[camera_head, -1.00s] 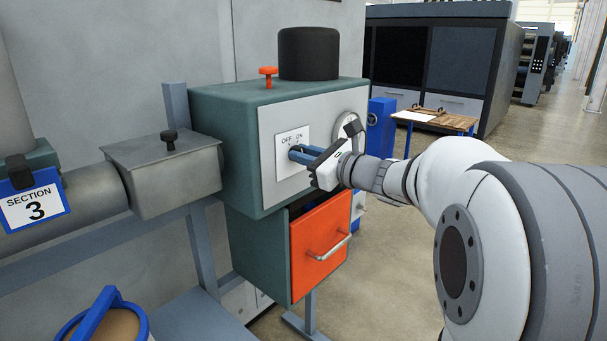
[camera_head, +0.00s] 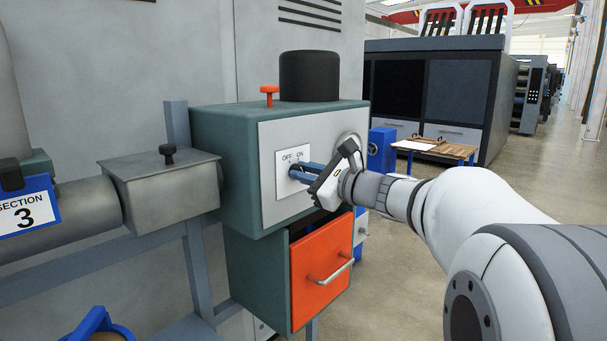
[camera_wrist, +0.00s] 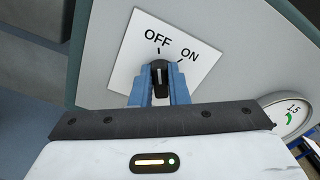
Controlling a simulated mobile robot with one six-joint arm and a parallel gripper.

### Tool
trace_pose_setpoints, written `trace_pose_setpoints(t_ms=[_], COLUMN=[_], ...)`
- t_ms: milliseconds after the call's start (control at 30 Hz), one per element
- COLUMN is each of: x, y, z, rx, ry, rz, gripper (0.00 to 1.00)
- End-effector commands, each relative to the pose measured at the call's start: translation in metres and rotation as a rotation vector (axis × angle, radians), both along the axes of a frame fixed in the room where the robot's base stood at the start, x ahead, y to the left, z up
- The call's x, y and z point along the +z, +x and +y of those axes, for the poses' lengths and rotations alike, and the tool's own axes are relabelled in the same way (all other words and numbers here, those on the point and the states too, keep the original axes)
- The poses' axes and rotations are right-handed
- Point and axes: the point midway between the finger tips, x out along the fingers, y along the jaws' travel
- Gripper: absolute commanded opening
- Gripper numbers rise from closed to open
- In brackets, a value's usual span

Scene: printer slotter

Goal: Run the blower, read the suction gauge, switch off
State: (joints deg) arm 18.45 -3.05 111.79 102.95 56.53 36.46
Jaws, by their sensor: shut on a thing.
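The blower's teal box (camera_head: 226,150) has a grey front panel with a white OFF/ON switch plate (camera_head: 286,194). My gripper (camera_head: 296,174) is at this plate, its blue fingers shut on the black switch knob (camera_wrist: 160,73). In the wrist view the knob sits between the fingertips and its white mark points towards OFF. In the head view my gripper hides most of the gauge.
A red knob (camera_head: 269,93) and a black cylinder (camera_head: 309,76) top the box. An orange drawer (camera_head: 322,262) with a bar handle is below. A grey duct with a Section 3 sign (camera_head: 26,206) is at left. Open floor lies to the right, near a small wooden table (camera_head: 435,149).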

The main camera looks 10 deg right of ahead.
Motion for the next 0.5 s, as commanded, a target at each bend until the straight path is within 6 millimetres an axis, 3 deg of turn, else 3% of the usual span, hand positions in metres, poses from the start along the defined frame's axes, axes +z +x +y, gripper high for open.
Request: trace_pose_setpoints(t_ms=[267, 500], x=[0.0002, 0.0002], y=[-0.0003, -0.0006], z=[0.0005, 0.0000], rx=[0.001, 0.001], ry=[0.000, 0.001], rz=[0.000, -0.001], gripper=[0.36, 0.36])
